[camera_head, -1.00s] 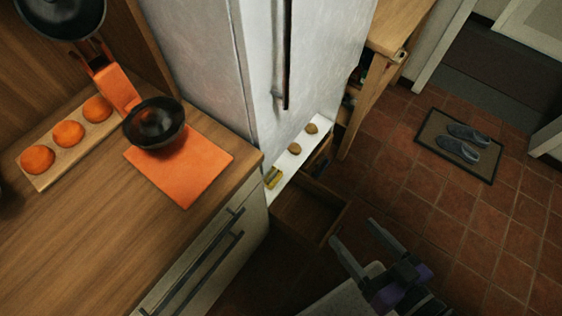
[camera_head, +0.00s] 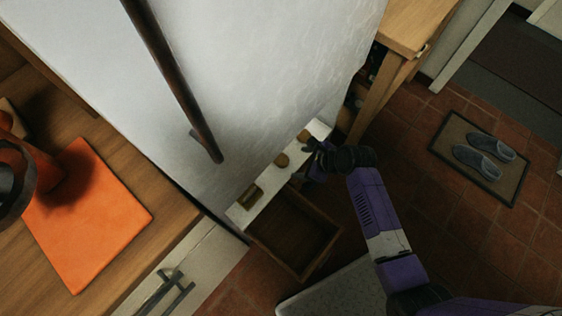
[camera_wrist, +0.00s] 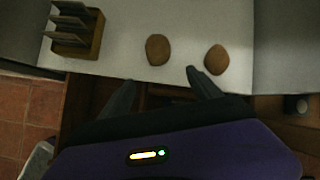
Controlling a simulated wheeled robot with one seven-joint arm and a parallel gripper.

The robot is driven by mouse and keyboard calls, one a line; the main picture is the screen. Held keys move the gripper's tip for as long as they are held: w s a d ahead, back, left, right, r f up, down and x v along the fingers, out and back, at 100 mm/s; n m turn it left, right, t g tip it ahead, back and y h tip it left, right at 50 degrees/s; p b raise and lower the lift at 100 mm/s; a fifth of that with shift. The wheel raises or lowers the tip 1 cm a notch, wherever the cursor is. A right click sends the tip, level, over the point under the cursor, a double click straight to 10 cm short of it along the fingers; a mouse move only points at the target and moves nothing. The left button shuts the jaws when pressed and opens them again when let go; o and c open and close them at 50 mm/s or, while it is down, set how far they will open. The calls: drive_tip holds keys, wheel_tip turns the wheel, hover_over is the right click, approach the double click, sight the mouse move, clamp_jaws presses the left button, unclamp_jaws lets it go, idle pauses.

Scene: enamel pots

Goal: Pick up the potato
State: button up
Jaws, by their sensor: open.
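Two brown, potato-like lumps lie on a narrow white ledge. In the head view one potato (camera_head: 281,160) is nearer the middle and the other potato (camera_head: 304,136) is near the ledge's far end. In the wrist view they are the left potato (camera_wrist: 158,49) and the right potato (camera_wrist: 216,59). My gripper (camera_wrist: 161,80) is open and empty, its fingers at the ledge's front edge. The left potato lies ahead of the gap between the fingers, the right one beyond the right finger. In the head view my gripper (camera_head: 312,162) is beside the potatoes, its fingers hard to make out.
The white ledge (camera_head: 265,181) runs along the fridge (camera_head: 240,80) and also bears a small slotted holder (camera_head: 250,196). An open wooden drawer (camera_head: 293,230) is below it. A wooden table (camera_head: 405,30) stands beyond. Slippers lie on a mat (camera_head: 447,135).

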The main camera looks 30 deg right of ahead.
sight(283, 159)
drive_tip(key=shift+w+a+f+m+y, duration=0.15)
drive_tip(key=shift+w+m+y, duration=0.15)
drive_tip(key=shift+w+m, duration=0.8)
drive_tip(key=shift+w+a+f+g+b, duration=0.1)
drive_tip(key=shift+w+f+g+b, duration=0.05)
drive_tip(key=shift+w+g+b, duration=0.2)
drive_tip(key=b+x, duration=0.1)
drive_tip(key=x, duration=0.2)
drive_tip(key=a+b+x, duration=0.1)
drive_tip(key=b+x, duration=0.1)
drive_tip(key=x, duration=0.2)
drive_tip(key=shift+w, duration=0.2)
drive_tip(key=c, duration=1.5)
